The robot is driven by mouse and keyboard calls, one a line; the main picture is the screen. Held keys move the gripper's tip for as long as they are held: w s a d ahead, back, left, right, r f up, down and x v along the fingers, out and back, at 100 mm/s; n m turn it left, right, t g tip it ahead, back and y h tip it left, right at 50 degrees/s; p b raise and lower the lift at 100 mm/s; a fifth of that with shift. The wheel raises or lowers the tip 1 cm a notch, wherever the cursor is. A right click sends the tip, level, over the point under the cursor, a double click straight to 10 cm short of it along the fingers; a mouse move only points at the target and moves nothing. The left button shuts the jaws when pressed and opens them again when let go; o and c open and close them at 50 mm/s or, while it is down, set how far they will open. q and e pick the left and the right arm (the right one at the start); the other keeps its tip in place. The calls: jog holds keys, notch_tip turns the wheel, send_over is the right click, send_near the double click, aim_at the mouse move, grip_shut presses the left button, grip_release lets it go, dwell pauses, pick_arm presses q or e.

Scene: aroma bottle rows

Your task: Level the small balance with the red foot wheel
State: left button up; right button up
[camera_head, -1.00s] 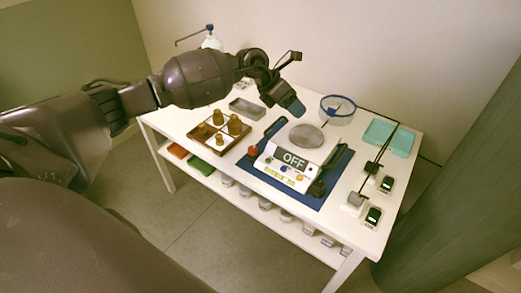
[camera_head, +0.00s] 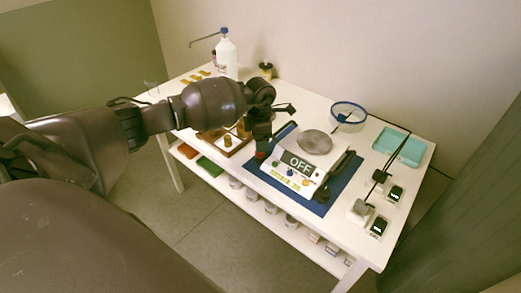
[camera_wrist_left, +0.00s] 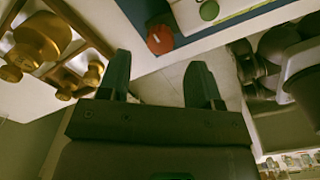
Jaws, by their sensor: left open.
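The small balance (camera_head: 309,172) is white with a round grey pan (camera_head: 315,142) and a display reading OFF. It stands on a blue mat (camera_head: 324,205). The red foot wheel (camera_wrist_left: 160,39) shows in the left wrist view beside a corner of the balance, just beyond my fingertips and roughly in line with the gap between them. My left gripper (camera_wrist_left: 157,65) is open and empty. In the head view the gripper (camera_head: 262,148) hangs low at the balance's left corner and mostly hides the wheel. My right gripper is not in view.
A wooden tray with brass weights (camera_wrist_left: 40,42) is close to the left gripper. A blue-rimmed round bowl (camera_head: 348,113), a teal tray (camera_head: 402,146) and small devices with displays (camera_head: 378,226) are at the right. A white pump bottle (camera_head: 226,55) stands at the back.

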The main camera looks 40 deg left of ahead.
pick_arm(q)
notch_tip(320, 180, down, 4)
jog(key=shift+r, duration=0.15)
jog(key=shift+f, duration=0.4)
jog(key=shift+c, duration=0.4)
jog(key=c, duration=0.9)
jog(key=shift+o, duration=0.2)
jog(key=shift+b, duration=0.3)
